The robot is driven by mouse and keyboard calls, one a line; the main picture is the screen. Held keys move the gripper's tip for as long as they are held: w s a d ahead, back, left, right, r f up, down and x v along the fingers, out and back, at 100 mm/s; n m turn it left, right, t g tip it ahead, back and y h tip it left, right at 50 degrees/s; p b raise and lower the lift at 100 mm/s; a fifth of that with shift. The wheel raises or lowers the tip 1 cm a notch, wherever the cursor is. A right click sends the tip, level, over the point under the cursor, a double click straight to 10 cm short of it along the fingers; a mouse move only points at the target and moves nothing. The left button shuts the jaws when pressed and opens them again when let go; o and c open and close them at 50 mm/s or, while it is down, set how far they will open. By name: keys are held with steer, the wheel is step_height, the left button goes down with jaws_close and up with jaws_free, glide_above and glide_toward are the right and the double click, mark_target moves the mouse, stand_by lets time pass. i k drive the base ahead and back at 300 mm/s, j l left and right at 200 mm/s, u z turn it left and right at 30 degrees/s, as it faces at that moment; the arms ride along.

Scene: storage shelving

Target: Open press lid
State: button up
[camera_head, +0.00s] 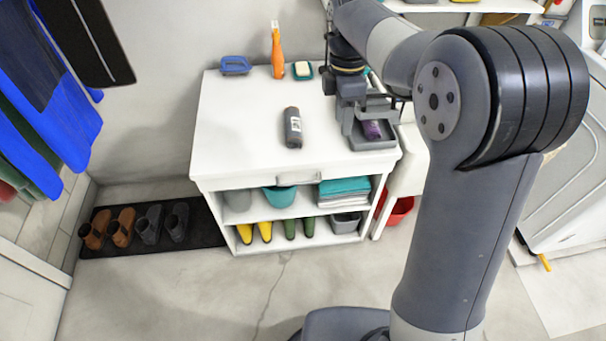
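No part is clearly recognisable as a press lid. The likeliest is a small grey open-topped box (374,143) at the right front corner of the white cabinet top, with a purple item (372,129) inside and a grey raised part (377,108) behind it. My gripper (347,127) points down at the left edge of this box. It overlaps the box in the picture, so I cannot tell whether they touch. Its fingers blend with the grey parts, and the gap between them does not show clearly.
A shoe mat (205,228) lies left; a white appliance (565,150) stands right.

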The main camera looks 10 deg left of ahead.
mark_target(377, 106)
steer(key=k+j, duration=0.2)
steer(key=k, duration=0.15)
steer(key=i+l, duration=0.2)
steer(key=i, duration=0.2)
steer(key=i+l, duration=0.25)
steer(key=i, duration=0.2)
steer(key=i+l, duration=0.2)
steer(key=i, duration=0.2)
